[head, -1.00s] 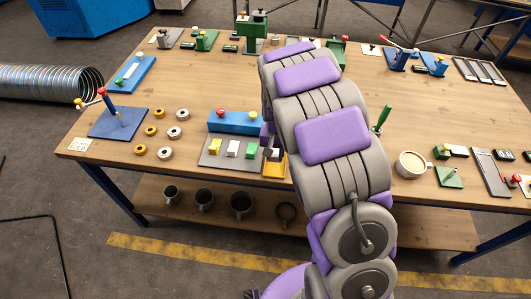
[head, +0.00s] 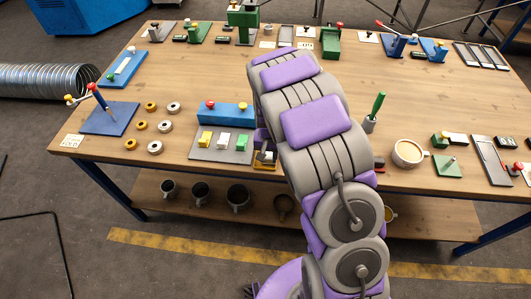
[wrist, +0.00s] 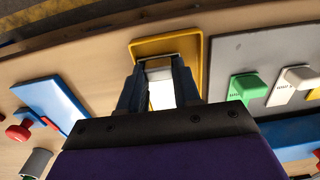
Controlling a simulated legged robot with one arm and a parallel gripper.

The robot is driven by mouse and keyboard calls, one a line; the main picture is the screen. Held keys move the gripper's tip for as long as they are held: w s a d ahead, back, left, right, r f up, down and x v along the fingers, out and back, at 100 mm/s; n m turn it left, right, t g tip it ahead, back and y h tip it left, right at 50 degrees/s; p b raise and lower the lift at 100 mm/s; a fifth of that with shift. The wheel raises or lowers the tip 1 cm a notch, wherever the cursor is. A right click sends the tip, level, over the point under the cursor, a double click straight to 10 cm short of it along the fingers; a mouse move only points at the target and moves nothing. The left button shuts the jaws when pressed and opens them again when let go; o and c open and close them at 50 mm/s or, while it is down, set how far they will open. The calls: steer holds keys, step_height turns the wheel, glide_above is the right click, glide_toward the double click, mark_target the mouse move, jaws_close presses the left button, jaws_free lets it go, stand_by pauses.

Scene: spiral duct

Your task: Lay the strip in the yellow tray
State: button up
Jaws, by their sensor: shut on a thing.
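The yellow tray (wrist: 200,68) lies under my gripper (wrist: 158,72) in the wrist view. In the head view the tray (head: 264,167) shows as a small yellow corner at the table's near edge, partly hidden by my arm. My gripper is shut on the strip (wrist: 160,66), a pale piece between its two dark fingers. The strip appears over the tray's inside; I cannot tell whether it touches the tray floor. Part of the strip is hidden by the fingers.
Left of the tray is a grey plate (head: 198,154) with yellow, white and green blocks, and a blue box (head: 228,115) behind it. Several yellow and white rings lie further left.

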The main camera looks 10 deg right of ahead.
steer(key=shift+a+f, duration=0.2)
steer(key=shift+a, duration=0.45)
steer(key=o, duration=0.7)
steer(key=shift+a, duration=0.45)
steer(key=o, duration=0.3)
steer(key=shift+d, duration=0.7)
steer(key=shift+a, duration=0.25)
